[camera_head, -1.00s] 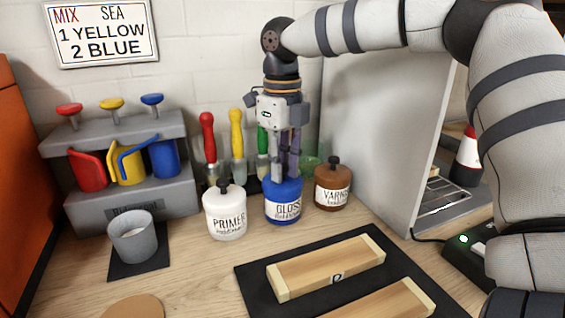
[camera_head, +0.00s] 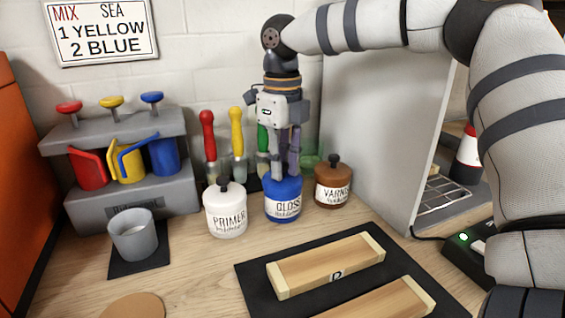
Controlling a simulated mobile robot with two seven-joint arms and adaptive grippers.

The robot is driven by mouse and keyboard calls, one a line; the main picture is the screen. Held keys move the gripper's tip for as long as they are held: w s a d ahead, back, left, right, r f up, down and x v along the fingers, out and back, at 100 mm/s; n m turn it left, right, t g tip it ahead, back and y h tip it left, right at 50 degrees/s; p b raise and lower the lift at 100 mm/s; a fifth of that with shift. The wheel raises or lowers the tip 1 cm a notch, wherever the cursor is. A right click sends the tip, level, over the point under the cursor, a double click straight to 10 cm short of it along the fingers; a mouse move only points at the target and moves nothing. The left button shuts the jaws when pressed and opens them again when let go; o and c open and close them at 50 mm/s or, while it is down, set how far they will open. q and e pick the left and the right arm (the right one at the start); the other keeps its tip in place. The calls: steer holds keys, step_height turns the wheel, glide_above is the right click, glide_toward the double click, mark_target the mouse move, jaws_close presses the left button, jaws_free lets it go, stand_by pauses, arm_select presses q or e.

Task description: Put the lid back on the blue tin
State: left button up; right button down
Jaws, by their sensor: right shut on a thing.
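The blue tin (camera_head: 283,207), labelled GLOSS, stands upright on the bench between the white primer tin and the brown varnish tin. My right gripper (camera_head: 285,172) points straight down over the blue tin, with its fingertips at the tin's top. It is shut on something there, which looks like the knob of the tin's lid. The fingers hide the knob, and the lid's edge cannot be told apart from the tin, so I cannot tell whether the lid is fully seated. My left gripper is not in view.
The white primer tin (camera_head: 226,212) and brown varnish tin (camera_head: 333,185) stand close on either side. A grey panel (camera_head: 375,130) rises at the right. A grey cup (camera_head: 133,235) stands at left, and wooden blocks (camera_head: 325,264) lie on a dark mat in front.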

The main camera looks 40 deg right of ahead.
steer(key=shift+f, duration=0.2)
stand_by(0.5)
steer(key=c, duration=0.9)
jaws_free()
steer(key=shift+r, duration=3.55)
jaws_close()
steer(key=shift+f, duration=0.1)
